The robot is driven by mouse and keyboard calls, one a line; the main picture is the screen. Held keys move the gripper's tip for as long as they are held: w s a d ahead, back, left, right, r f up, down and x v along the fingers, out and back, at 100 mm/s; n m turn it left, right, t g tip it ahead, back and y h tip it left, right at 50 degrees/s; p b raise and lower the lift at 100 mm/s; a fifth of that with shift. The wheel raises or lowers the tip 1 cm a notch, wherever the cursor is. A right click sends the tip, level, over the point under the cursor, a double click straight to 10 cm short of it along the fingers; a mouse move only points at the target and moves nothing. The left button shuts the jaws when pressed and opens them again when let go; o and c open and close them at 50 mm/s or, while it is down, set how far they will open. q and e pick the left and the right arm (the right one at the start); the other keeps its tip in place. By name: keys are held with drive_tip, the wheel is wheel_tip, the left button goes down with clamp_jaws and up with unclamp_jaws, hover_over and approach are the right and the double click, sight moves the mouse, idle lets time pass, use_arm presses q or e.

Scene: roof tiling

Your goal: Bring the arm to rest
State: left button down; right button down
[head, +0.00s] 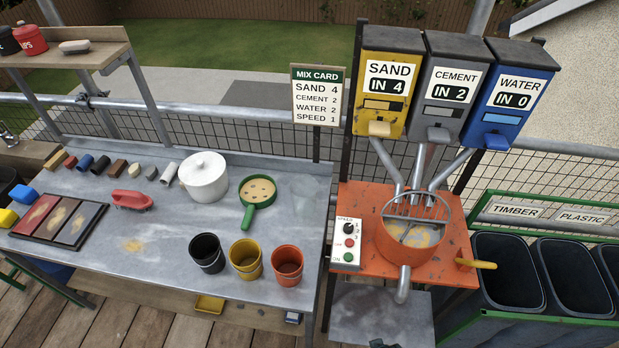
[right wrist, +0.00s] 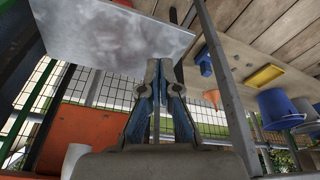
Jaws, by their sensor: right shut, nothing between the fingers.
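My right gripper (right wrist: 160,72) shows in the right wrist view, with its two fingers together and nothing between them. A grey metal plate (right wrist: 110,32) is just beyond the fingertips in that view, and I cannot tell whether they touch it. No gripper shows clearly in the head view, and my left gripper is in neither view.
The grey workbench (head: 160,275) holds buckets, a white pot (head: 204,177) and a green pan (head: 257,192). The orange mixer (head: 408,243) stands right of it, under three dispensers. Dark bins (head: 508,275) are at far right. A metal post (right wrist: 225,85) stands beside my right gripper.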

drive_tip(key=s+f, duration=0.5)
drive_tip(key=f, duration=0.8)
drive_tip(key=s+d+f+g, duration=0.1)
drive_tip(key=s+f, duration=0.4)
drive_tip(key=f, duration=0.9)
drive_tip(key=shift+d, duration=0.15)
drive_tip(key=shift+s, duration=0.1)
drive_tip(key=shift+s, duration=0.1)
